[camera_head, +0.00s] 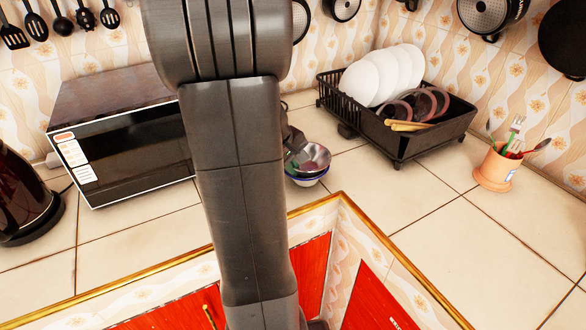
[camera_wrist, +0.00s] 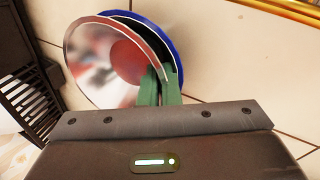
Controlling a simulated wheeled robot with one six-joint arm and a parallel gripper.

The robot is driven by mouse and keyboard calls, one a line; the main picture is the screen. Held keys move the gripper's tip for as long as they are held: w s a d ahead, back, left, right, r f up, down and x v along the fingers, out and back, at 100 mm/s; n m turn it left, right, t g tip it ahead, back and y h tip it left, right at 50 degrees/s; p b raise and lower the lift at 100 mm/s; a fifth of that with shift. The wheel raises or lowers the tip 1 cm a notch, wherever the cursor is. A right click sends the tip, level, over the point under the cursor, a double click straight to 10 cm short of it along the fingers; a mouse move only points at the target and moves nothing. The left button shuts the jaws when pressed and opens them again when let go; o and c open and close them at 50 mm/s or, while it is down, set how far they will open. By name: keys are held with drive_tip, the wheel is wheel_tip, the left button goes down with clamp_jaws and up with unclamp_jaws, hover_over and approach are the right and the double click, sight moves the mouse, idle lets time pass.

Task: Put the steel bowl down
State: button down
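The shiny steel bowl (camera_head: 314,155) is tilted, in the head view just right of my arm. In the wrist view the steel bowl (camera_wrist: 100,62) fills the upper left. My gripper (camera_wrist: 160,80) has green fingers shut on its rim. A bowl with a blue rim (camera_head: 309,181) is directly below the steel bowl on the tiled counter. Its blue rim also shows in the wrist view (camera_wrist: 176,42). I cannot tell whether the two bowls touch. My arm hides most of the gripper in the head view.
A black dish rack (camera_head: 400,142) with white plates (camera_head: 384,75) stands to the right behind the bowls. A microwave (camera_head: 125,140) is on the left, with a dark kettle (camera_head: 22,200) beside it. A utensil pot (camera_head: 495,170) is far right. Counter between rack and front edge is clear.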

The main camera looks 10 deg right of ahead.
drive_tip(key=c, duration=1.6)
unclamp_jaws()
drive_tip(key=shift+s+f, duration=0.1)
drive_tip(key=shift+f, duration=0.05)
drive_tip(key=shift+c, duration=0.2)
drive_tip(key=p+v, duration=0.1)
drive_tip(key=v, duration=1.1)
drive_tip(key=b+x, duration=0.1)
drive_tip(key=x, duration=0.9)
drive_tip(key=shift+d+f, duration=0.1)
drive_tip(key=shift+f, duration=0.5)
drive_tip(key=shift+w+d+f, duration=0.2)
drive_tip(key=shift+w+f, duration=0.05)
drive_tip(key=shift+w, duration=0.05)
